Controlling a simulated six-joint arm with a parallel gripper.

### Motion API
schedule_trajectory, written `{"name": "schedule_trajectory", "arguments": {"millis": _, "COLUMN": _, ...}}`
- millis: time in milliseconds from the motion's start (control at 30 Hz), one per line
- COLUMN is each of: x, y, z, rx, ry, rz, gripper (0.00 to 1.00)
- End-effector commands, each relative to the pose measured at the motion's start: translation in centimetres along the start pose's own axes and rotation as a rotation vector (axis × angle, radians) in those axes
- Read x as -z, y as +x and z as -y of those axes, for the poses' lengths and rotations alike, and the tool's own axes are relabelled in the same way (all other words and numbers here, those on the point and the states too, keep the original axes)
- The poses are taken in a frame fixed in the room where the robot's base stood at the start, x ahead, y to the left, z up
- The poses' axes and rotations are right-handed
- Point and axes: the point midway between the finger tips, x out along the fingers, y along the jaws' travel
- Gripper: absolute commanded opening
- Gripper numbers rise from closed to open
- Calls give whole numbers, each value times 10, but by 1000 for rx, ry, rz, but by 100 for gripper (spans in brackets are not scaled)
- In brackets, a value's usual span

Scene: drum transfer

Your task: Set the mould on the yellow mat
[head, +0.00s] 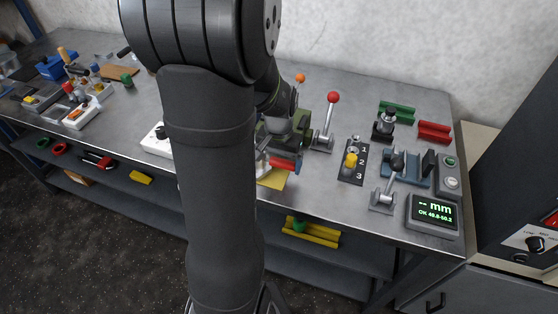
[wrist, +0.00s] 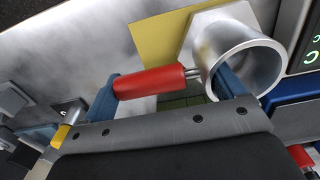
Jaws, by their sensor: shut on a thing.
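The mould is a silver metal cup with a pale flanged base and a red handle. In the wrist view, the mould (wrist: 238,62) is at the upper right, its handle reaching left between the blue fingers of my gripper (wrist: 165,88). My gripper is shut on the mould. The yellow mat (wrist: 158,40) lies behind the mould, which overlaps its right side in the picture. In the head view, the yellow mat (head: 274,181) shows just below the red handle (head: 284,164). My arm hides much of the mould and mat there. I cannot tell whether the mould's base touches the mat.
A red-knobbed lever (head: 332,98) stands right of my gripper, then a numbered selector (head: 351,162) and a gauge with a green display (head: 433,211). A white box (head: 157,141) is left of my arm. The bench's front edge is close to the mat.

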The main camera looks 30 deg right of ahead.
Motion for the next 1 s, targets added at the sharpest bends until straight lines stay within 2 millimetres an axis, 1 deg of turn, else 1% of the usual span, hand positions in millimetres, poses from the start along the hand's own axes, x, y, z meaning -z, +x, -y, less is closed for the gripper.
{"name": "schedule_trajectory", "arguments": {"millis": 67, "x": 0, "y": 2, "z": 0, "rx": 0, "ry": 0, "rz": 0, "gripper": 46}}
{"name": "schedule_trajectory", "arguments": {"millis": 100, "x": 0, "y": 3, "z": 0, "rx": 0, "ry": 0, "rz": 0, "gripper": 92}}
{"name": "schedule_trajectory", "arguments": {"millis": 133, "x": 0, "y": 2, "z": 0, "rx": 0, "ry": 0, "rz": 0, "gripper": 97}}
{"name": "schedule_trajectory", "arguments": {"millis": 167, "x": 0, "y": 2, "z": 0, "rx": 0, "ry": 0, "rz": 0, "gripper": 100}}
{"name": "schedule_trajectory", "arguments": {"millis": 400, "x": 0, "y": 1, "z": 0, "rx": 0, "ry": 0, "rz": 0, "gripper": 100}}
{"name": "schedule_trajectory", "arguments": {"millis": 533, "x": 1, "y": -10, "z": 0, "rx": 0, "ry": 0, "rz": -3, "gripper": 100}}
{"name": "schedule_trajectory", "arguments": {"millis": 667, "x": 1, "y": -33, "z": 0, "rx": 1, "ry": 0, "rz": -5, "gripper": 100}}
{"name": "schedule_trajectory", "arguments": {"millis": 900, "x": 1, "y": -85, "z": 0, "rx": 1, "ry": 0, "rz": -4, "gripper": 100}}
{"name": "schedule_trajectory", "arguments": {"millis": 1000, "x": 1, "y": -102, "z": 0, "rx": 1, "ry": 0, "rz": -4, "gripper": 100}}
